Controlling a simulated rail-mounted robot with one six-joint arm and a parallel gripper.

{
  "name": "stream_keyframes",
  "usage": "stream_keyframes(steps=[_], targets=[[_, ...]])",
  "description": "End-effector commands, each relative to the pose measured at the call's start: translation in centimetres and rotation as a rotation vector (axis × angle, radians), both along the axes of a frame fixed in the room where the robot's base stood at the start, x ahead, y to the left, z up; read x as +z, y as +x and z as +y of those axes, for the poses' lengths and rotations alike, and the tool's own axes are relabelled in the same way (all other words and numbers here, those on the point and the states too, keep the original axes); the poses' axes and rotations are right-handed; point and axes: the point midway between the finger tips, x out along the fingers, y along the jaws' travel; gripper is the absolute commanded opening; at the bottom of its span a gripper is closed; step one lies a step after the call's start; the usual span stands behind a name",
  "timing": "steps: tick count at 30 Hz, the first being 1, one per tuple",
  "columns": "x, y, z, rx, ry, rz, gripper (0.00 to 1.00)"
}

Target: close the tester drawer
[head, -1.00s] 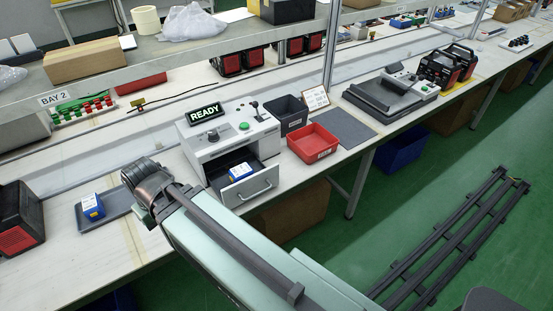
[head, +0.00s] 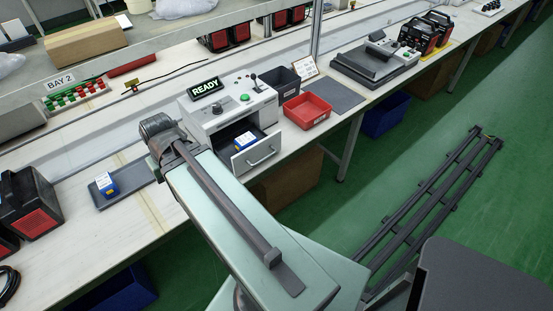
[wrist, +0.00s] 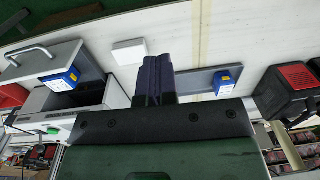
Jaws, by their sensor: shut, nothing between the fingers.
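The tester (head: 213,118) is a pale box with a lit READY sign on the bench. Its drawer (head: 257,154) is pulled out at the front, with a bar handle (head: 263,158) and a blue battery (head: 245,141) inside. In the wrist view the drawer front (wrist: 42,62), its handle (wrist: 27,55) and the battery (wrist: 60,80) are at the left. My gripper (wrist: 158,72) is shut and empty there, to the right of the drawer and apart from it. In the head view my arm hides its fingers, left of the tester.
A dark tray (head: 138,183) with another blue battery (head: 107,185) lies left of the tester. A black-and-red unit (head: 30,203) stands farther left. A red bin (head: 307,110) and a dark bin (head: 281,86) stand right of the tester. Open green floor lies in front of the bench.

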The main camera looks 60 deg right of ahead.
Motion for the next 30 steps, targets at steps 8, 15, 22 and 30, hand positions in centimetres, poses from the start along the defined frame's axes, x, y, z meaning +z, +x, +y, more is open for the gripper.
stream_keyframes(steps=[8, 15, 22, 30], targets=[[-10.8, -4.1, -9.8, -0.320, 0.119, -0.087, 0.00], [-22.7, -12.2, -21.7, -0.802, 0.348, -0.429, 0.00], [-25.3, -22.0, -31.4, -1.192, 0.553, -1.077, 0.00], [-18.2, -24.2, -34.1, -1.244, 0.713, -1.494, 0.00]])
